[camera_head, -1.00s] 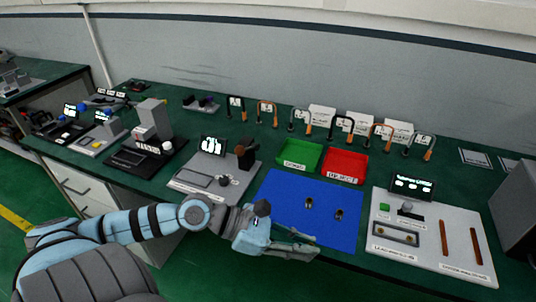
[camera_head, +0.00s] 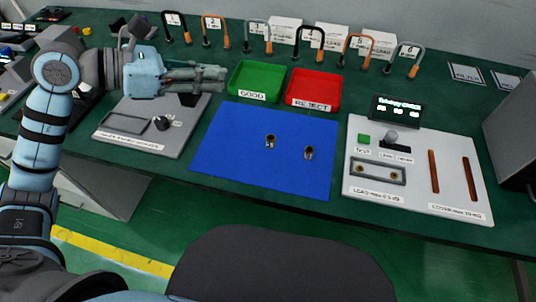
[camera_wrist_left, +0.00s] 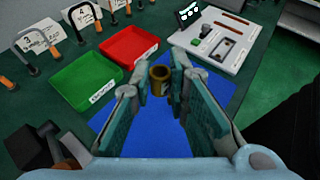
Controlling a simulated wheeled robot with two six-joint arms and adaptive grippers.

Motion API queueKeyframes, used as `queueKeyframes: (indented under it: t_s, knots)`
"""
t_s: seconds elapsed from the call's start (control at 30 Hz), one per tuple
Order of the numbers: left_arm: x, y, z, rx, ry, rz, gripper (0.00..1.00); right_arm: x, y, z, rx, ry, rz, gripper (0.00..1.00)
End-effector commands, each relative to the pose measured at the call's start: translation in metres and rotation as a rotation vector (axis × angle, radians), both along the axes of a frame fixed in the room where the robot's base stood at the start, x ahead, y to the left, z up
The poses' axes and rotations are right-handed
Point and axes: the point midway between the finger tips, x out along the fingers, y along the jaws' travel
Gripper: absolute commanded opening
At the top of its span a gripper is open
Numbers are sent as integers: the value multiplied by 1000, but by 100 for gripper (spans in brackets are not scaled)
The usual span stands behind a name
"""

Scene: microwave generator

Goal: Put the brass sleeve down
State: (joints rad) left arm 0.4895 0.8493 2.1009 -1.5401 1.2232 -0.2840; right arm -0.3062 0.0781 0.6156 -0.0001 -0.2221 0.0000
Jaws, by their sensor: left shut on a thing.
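My left gripper (camera_head: 222,79) is above the back of the grey device, just left of the green tray. In the left wrist view a brass sleeve (camera_wrist_left: 159,79) sits upright between the fingertips (camera_wrist_left: 158,88), and the gripper is shut on it. In the head view the fingers hide this sleeve. Two more small sleeves (camera_head: 270,141) (camera_head: 309,152) stand apart on the blue mat (camera_head: 235,165). My right gripper is not in view.
The green GOOD tray (camera_head: 254,97) and red REJECT tray (camera_head: 312,105) look empty. A white panel (camera_head: 420,205) with a fixture (camera_head: 378,172) is at right. The grey device (camera_head: 160,140) is at left. Several numbered hooks (camera_head: 310,42) line the back. Much of the mat is bare.

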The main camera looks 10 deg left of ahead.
Motion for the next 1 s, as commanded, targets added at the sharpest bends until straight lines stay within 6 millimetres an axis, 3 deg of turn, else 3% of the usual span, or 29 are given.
queueKeyframes:
  t_s: [0.03,0.17,0.4,0.5,0.8,1.0]
  knots:
    - [2,1,2,2,-4,0,0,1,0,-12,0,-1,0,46]
    - [3,2,-10,6,9,-1,0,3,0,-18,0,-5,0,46]
    - [3,-1,-100,2,13,-4,0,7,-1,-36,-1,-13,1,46]
    - [3,-1,-128,2,9,-5,0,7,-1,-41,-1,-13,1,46]
    - [3,-1,-179,2,7,-6,0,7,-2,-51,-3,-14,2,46]
    - [4,-1,-186,5,3,-6,0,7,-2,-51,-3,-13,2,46]
